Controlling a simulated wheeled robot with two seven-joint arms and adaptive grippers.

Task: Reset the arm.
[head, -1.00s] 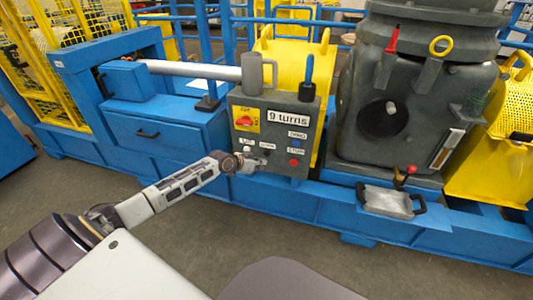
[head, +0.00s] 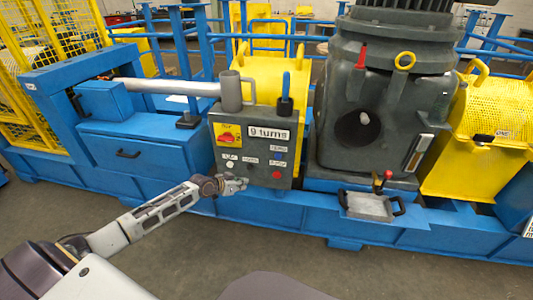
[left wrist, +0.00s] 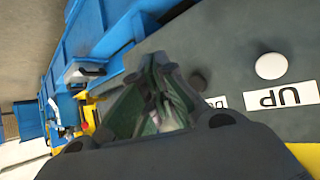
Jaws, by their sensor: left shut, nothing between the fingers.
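My left gripper (head: 237,184) is shut and empty in the head view. It is just in front of the lower left of the grey control box (head: 262,174). In the left wrist view the closed fingers (left wrist: 153,62) point along the grey panel face, close to a dark round button (left wrist: 198,82). A white button (left wrist: 271,66) and the "UP" label (left wrist: 281,96) are to their right. I cannot tell whether the fingertips touch the panel. The right gripper is not in view.
The dark machine (head: 357,165) and a tray (head: 369,206) are to the right. The floor in front is clear.

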